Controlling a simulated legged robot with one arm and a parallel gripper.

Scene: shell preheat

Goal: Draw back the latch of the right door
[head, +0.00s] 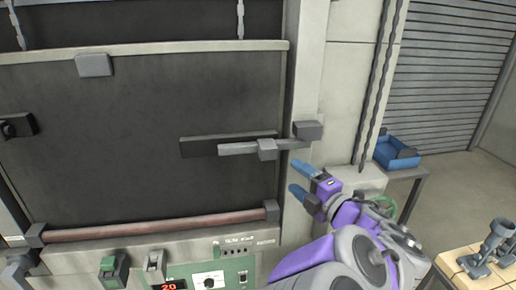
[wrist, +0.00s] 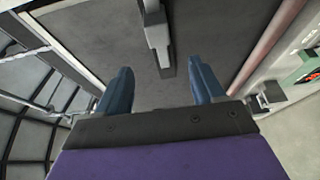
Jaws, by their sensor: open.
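The dark door panel (head: 120,110) fills the left of the head view. Its latch is a grey bar (head: 238,149) with a small block-shaped knob (head: 267,150), lying level on a dark backing plate (head: 200,146). The bar's right end crosses the door edge and meets a grey keeper block (head: 308,130) on the frame. My gripper (head: 300,179) is open and empty, to the right of the knob and slightly lower, apart from it. In the wrist view the latch (wrist: 158,35) shows beyond and between the spread blue fingers of my gripper (wrist: 161,85).
A reddish bar (head: 150,227) runs along the door bottom. Below it is a green control panel (head: 215,272) with a dial. A blue bin (head: 396,153) sits on a side table at right. A wooden table (head: 480,270) with metal parts stands lower right.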

